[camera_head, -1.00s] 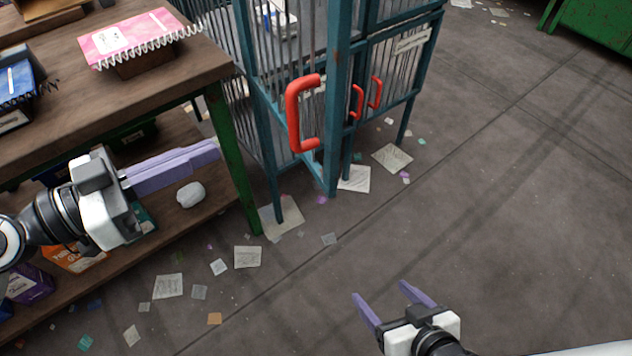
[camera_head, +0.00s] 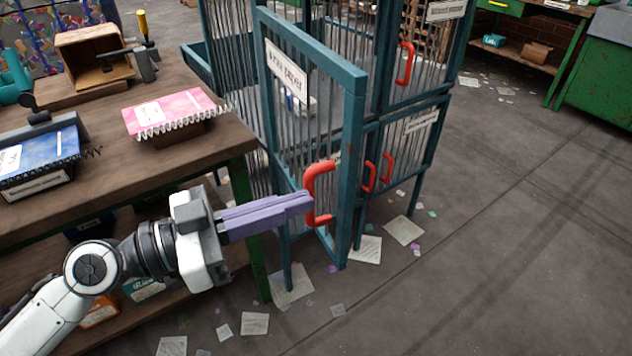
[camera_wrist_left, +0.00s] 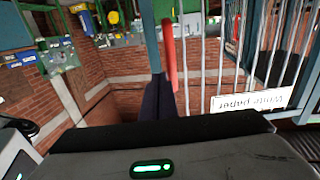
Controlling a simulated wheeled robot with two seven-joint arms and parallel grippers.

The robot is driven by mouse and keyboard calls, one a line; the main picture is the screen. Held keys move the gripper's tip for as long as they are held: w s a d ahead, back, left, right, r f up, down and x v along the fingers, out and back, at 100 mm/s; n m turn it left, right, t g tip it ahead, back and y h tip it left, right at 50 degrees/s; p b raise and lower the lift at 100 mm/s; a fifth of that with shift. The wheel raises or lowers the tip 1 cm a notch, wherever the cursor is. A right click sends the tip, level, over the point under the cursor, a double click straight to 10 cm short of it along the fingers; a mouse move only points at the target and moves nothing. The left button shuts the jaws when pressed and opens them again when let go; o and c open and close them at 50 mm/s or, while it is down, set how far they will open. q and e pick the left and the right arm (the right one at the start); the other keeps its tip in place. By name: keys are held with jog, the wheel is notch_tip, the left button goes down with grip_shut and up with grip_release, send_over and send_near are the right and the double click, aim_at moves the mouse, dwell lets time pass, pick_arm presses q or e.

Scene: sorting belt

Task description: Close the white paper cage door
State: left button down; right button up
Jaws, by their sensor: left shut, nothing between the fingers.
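The white paper cage door (camera_head: 354,125) has a teal frame, vertical bars and a label at its top. It stands ajar, swung out from the cage toward me. Its red handle (camera_head: 311,180) faces left of the frame edge. My left gripper (camera_head: 311,202) is shut and empty, with its purple fingertips at the handle's lower part; I cannot tell whether they touch it. In the left wrist view, the dark fingers (camera_wrist_left: 158,98) point at the red handle (camera_wrist_left: 169,50), beside the upside-down label (camera_wrist_left: 250,100). My right gripper is out of view.
A wooden workbench (camera_head: 205,160) with a pink notebook (camera_head: 172,112) and a blue notebook (camera_head: 38,160) stands left of the door. Other cage doors with red handles (camera_head: 405,63) are behind.

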aim_at(340, 190)
pick_arm(q)
jog(key=shift+p+x, duration=0.6)
jog(key=shift+x, duration=1.45)
